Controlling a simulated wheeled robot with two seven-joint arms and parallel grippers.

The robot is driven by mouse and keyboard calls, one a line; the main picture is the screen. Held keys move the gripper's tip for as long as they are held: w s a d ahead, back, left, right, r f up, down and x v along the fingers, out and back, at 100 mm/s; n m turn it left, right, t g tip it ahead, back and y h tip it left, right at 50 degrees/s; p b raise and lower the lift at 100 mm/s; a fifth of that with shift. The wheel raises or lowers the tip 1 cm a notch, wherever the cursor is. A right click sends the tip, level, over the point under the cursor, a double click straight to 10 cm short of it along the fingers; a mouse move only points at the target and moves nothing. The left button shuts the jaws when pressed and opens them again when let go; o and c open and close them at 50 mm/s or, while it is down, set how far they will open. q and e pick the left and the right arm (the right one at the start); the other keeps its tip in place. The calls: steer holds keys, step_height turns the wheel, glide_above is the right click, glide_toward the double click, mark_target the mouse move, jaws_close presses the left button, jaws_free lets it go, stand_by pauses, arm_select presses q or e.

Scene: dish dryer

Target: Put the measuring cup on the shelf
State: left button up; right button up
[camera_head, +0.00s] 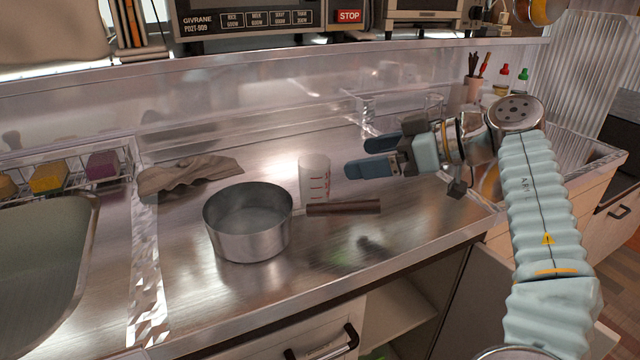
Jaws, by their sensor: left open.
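The measuring cup (314,176), clear with red markings, stands upright on the metal counter, behind the handle of a steel pan. My left gripper (357,156) is open and empty, just to the right of the cup. Its two dark blue fingers point left towards the cup, and I see no contact. The shelf (300,56) runs along the wall at the top of the view and bears a microwave. My right gripper is not in view.
The steel pan (248,236) stands left of the cup, its brown handle (343,208) reaching right in front of it. A crumpled cloth (190,176) lies behind the pan. A sink (40,250) is at far left. The microwave (262,18) fills part of the shelf.

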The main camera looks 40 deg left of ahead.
arm_select(q)
glide_toward(313, 165)
steer(key=s+a, duration=0.3)
steer(key=shift+f, duration=0.4)
steer(key=x, duration=0.5)
steer(key=shift+w+p, duration=0.15)
steer(key=shift+p, duration=0.15)
steer(key=c, duration=1.1)
steer(key=shift+r, duration=0.1)
steer(key=shift+c, duration=0.2)
